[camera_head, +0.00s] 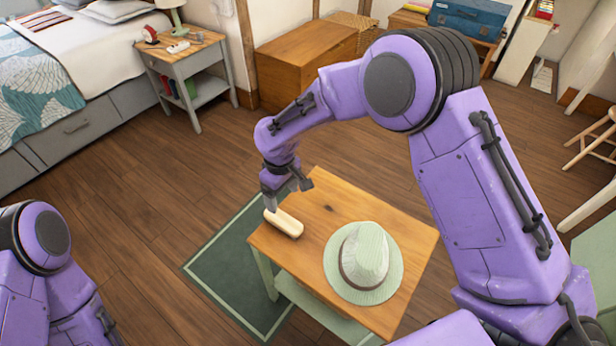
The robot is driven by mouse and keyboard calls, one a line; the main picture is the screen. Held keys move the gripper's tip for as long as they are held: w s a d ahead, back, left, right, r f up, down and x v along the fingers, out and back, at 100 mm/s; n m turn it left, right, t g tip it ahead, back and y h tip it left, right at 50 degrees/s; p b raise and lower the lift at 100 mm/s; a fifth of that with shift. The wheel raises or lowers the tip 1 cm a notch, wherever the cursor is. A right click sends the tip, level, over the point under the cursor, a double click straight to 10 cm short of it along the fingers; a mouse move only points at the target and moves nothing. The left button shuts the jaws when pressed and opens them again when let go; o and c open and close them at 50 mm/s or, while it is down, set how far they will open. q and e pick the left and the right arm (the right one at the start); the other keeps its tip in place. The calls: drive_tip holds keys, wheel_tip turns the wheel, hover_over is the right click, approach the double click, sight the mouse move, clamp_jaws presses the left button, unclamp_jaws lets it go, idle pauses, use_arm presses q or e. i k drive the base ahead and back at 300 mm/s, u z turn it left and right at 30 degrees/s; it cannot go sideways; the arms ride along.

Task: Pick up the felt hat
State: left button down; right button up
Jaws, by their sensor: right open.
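The felt hat (366,254) is pale green with a dark band. It lies brim down on the right part of a small wooden table (318,200). My right gripper (287,205) is open and points down over the table's left side, to the left of the hat and apart from it. It is close above a cream, oblong object (284,223) on the table's left edge; I cannot tell whether they touch. My left arm shows at the lower left, but its gripper is out of view.
A grey nightstand (184,62) and a bed (100,45) stand at the back left. A wooden chest (305,65) stands behind the table, and a blue case (468,18) lies farther right. A green rug (225,268) lies under the table. The floor left of the rug is clear.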

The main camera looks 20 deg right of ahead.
sight(363, 264)
drive_tip(key=z, duration=1.25)
